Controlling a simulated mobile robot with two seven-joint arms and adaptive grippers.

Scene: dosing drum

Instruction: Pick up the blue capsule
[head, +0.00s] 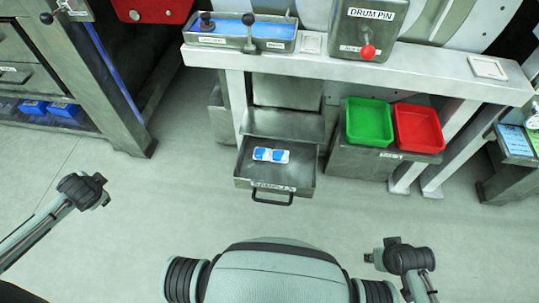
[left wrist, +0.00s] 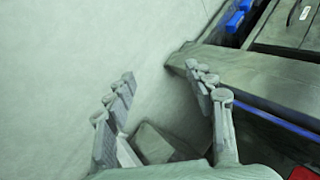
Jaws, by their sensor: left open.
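A small blue and white item (head: 271,155), with two blue patches, lies in the open grey drawer (head: 302,181) in the head view; it is too small to tell whether it is one capsule or two. My left gripper (left wrist: 166,100) is open and empty over bare floor in the left wrist view. In the head view the end of my left arm (head: 103,189) is well left of the drawer. The end of my right arm (head: 376,252) is to the right of the drawer and below it in the picture; its fingers are not clear.
A green tray (head: 369,122) and a red tray (head: 418,128) stand right of the drawer. The bench above (head: 420,72) carries a lever box (head: 240,33) and a DRUM PIN box (head: 366,38). A grey shelf unit (head: 88,75) stands left. The floor before the drawer is clear.

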